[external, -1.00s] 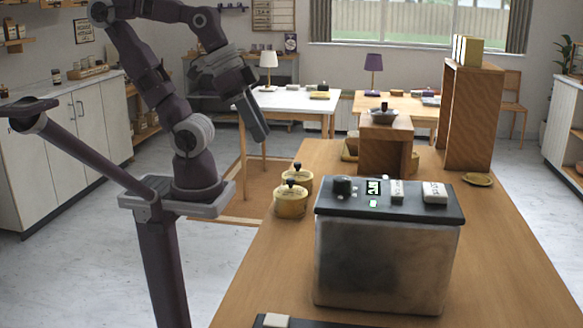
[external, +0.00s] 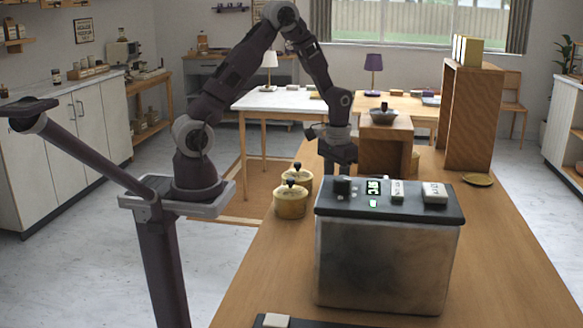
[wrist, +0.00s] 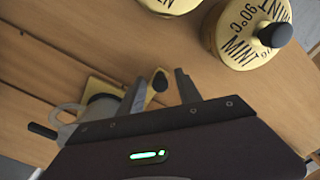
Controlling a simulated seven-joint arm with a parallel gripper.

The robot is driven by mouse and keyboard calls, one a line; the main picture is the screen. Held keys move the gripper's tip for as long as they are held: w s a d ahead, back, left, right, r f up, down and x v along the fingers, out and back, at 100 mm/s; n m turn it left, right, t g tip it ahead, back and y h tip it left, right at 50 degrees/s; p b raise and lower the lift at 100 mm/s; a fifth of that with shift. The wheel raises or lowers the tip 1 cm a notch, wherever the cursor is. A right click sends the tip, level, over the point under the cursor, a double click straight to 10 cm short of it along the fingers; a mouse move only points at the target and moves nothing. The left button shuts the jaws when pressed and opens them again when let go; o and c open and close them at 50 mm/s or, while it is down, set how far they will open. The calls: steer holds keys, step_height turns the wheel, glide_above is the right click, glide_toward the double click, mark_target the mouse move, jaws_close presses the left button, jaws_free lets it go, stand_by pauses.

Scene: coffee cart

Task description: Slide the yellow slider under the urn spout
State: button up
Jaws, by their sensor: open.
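The yellow slider (wrist: 98,84) lies on the wooden top in the wrist view, partly covered by my gripper. A grey cup (wrist: 92,108) stands at or on the slider; I cannot tell which. In the external view my gripper (external: 337,160) points down behind the steel urn-like box (external: 380,262), which hides the slider. I cannot make out the spout.
Two yellow canisters with black knobs, the nearer one (external: 291,200) and the farther one (external: 303,178), stand left of the box. One is labelled MINT in the wrist view (wrist: 240,42). A wooden stand (external: 385,145) and tall shelf (external: 470,118) stand behind.

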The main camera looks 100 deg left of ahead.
steer(key=shift+f, duration=0.25)
jaws_close()
steer(key=shift+r, duration=0.1)
stand_by(1.2)
